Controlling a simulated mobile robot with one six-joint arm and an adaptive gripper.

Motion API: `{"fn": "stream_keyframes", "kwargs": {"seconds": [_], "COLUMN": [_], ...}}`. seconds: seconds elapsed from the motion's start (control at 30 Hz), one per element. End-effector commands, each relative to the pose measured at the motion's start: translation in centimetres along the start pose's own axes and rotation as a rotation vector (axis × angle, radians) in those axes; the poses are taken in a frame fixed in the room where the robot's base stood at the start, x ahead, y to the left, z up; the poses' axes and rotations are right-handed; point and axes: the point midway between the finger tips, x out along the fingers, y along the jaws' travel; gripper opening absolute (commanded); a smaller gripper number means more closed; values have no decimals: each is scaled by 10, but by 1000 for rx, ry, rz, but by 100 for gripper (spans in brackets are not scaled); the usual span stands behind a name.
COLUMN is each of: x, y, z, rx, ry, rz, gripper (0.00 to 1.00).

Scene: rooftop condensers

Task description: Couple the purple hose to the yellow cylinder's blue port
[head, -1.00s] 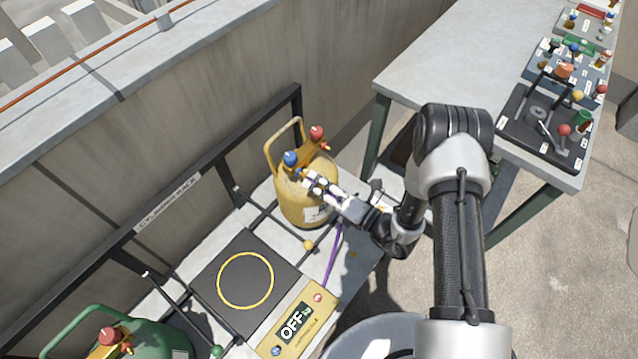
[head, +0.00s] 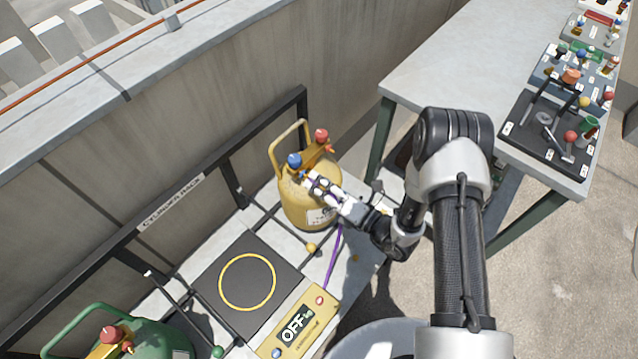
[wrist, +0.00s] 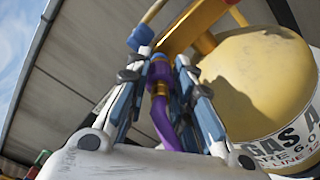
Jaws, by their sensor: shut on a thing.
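The yellow cylinder (head: 303,214) stands in the rack, with a blue knob (head: 294,160) at its left valve and a red knob (head: 321,136) at its right one. My gripper (head: 313,183) is at the cylinder's upper front, just below the blue knob. In the wrist view its fingers are shut on the end of the purple hose (wrist: 163,122), which has a gold band. The blue knob (wrist: 140,37) shows just beyond the hose end. I cannot tell whether the hose end touches the blue port, which is hidden. The hose (head: 333,262) hangs below my gripper in the head view.
A black scale pad (head: 216,287) with a yellow ring lies left of the cylinder, and its display (head: 297,325) reads OFF. A green cylinder (head: 150,340) stands at lower left. A grey table (head: 450,60) with tool trays is at right. A concrete wall runs behind.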

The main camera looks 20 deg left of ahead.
Motion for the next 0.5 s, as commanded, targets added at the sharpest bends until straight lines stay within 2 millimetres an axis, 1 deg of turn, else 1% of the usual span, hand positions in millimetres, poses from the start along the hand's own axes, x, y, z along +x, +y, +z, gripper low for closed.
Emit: {"fn": "stream_keyframes", "kwargs": {"seconds": [0.5], "x": [4], "y": [0], "z": [0], "rx": [-1], "ry": [0], "rz": [1], "gripper": [0]}}
